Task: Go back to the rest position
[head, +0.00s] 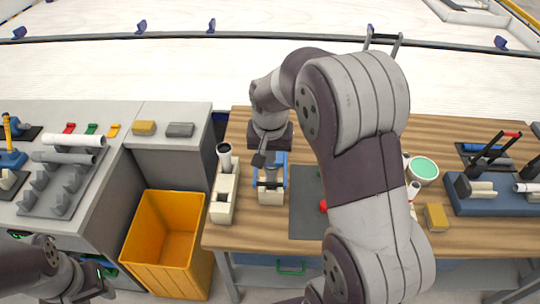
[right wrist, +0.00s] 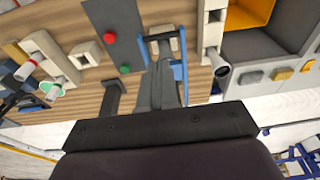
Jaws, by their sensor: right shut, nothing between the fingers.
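My right gripper (head: 259,160) hangs above the wooden table, close to the blue-framed fixture (head: 270,183), with its fingers together and nothing held. I cannot tell if it touches the fixture. In the right wrist view, the shut fingers (right wrist: 160,85) point towards the same blue frame (right wrist: 180,72). My right arm crosses the middle of the head view and hides part of the table. My left gripper (head: 92,283) is low at the left edge, away from the table; its fingers are too unclear to judge.
A beige holder (head: 224,205) with a pipe (head: 224,157) stands left of the fixture. A yellow bin (head: 165,245) stands beside the table. A grey rack (head: 55,190) with pipes is on the left counter. A blue tool tray (head: 500,207) is at right.

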